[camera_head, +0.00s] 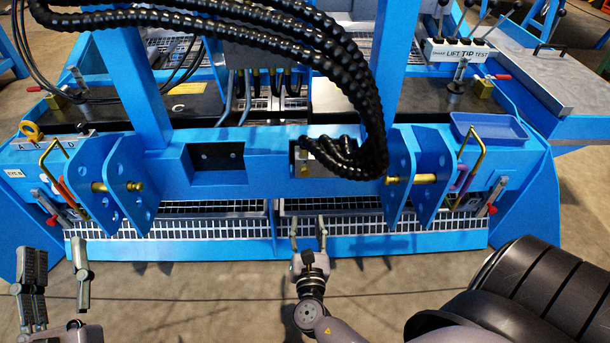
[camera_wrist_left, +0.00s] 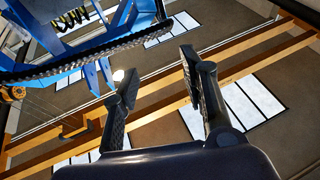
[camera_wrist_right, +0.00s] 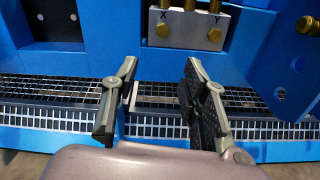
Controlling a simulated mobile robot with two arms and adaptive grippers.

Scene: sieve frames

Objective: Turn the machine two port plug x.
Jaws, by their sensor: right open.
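A pale metal port block (camera_wrist_right: 187,30) marked X and Y is set in the blue machine (camera_wrist_right: 90,30), at the top of the right wrist view. Brass fittings stand above the letters; the fitting over X (camera_wrist_right: 165,4) is cut off by the top edge. In the head view black hoses largely hide the block. My right gripper (camera_head: 308,228) is open and empty, in front of the machine's lower grating; in the right wrist view its fingers (camera_wrist_right: 160,68) are below the block, touching nothing visible. My left gripper (camera_head: 56,252) is open and empty at lower left.
Thick black hoses (camera_head: 365,100) loop down in front of the block. Blue plates with brass pins (camera_head: 408,179) flank the beam. A blue tray (camera_head: 489,127) sits at right. The floor in front (camera_head: 190,290) is clear.

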